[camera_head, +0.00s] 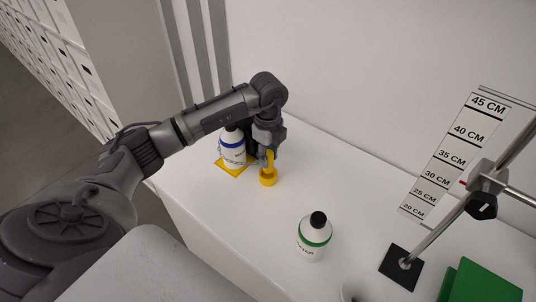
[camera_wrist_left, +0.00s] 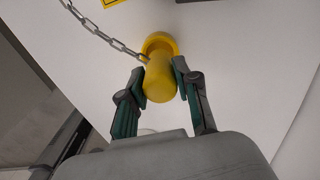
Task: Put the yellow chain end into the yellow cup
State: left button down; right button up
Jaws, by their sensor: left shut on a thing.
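My left gripper (camera_head: 267,150) is shut on the yellow chain end (camera_wrist_left: 160,80), a smooth yellow cylinder. It also shows below the fingers in the head view (camera_head: 269,160). The yellow cup (camera_head: 268,180) stands on the white table right below it. In the left wrist view the cup's rim (camera_wrist_left: 160,38) shows just beyond the cylinder's far end. The cylinder overlaps the cup's mouth, and I cannot tell whether its tip is inside. A grey metal chain (camera_wrist_left: 103,34) runs from near the cylinder to the upper left. My right gripper is not in view.
A blue-banded white bottle (camera_head: 233,151) stands on a yellow mat (camera_head: 233,170), close left of my gripper. A green-banded bottle (camera_head: 314,238) stands nearer. A stand with a black base (camera_head: 401,268), a height scale (camera_head: 452,155) and a green block (camera_head: 485,285) are at right.

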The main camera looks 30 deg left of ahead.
aim_at(268, 152)
pick_arm(q)
jog(key=shift+f+b, duration=0.4)
jog(key=shift+f, duration=0.2)
jog(key=shift+f+b, duration=0.95)
jog(key=shift+f, duration=0.5)
jog(key=c, duration=0.7)
grip_release()
jog(key=shift+c, duration=0.2)
jog(key=shift+r, duration=0.15)
notch_tip(268, 152, up, 12)
jog(key=shift+f, duration=0.1)
